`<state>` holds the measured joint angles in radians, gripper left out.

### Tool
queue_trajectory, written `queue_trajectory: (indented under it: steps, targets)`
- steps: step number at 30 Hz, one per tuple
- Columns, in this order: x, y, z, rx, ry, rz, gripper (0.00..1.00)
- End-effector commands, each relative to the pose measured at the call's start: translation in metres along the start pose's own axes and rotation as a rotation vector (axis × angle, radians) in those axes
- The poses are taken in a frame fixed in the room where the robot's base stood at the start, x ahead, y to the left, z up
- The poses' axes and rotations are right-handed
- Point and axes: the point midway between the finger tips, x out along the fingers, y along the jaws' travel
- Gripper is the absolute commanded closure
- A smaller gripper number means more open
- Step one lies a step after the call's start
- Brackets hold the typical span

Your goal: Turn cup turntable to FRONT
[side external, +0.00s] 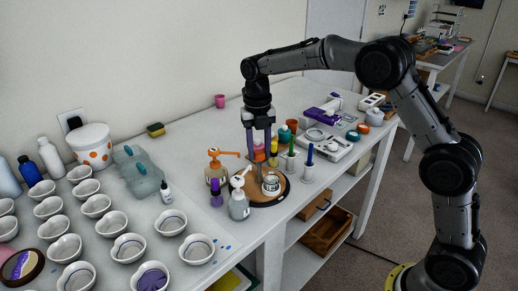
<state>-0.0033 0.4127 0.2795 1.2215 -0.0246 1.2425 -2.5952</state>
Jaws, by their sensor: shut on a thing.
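A round wooden turntable (262,203) lies near the front edge of the white table. A small white cup with dark bands (271,184) stands on its right front part. My gripper (259,155) points straight down over the back of the turntable, its two long fingers on either side of an orange item (258,151). It is shut on that item, whose lower part is hard to make out. A white pump bottle (239,204) stands at the turntable's left front edge. A FRONT mark cannot be read.
Several white bowls (171,222) fill the table's left.

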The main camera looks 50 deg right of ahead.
Motion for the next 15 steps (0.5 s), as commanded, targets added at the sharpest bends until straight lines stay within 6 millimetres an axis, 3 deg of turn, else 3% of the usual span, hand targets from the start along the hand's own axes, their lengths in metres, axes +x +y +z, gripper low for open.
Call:
queue_trajectory:
  steps: [15]
  targets:
    - [-0.0031,0.0005,0.0003,-0.064,-0.007,0.003,1.0]
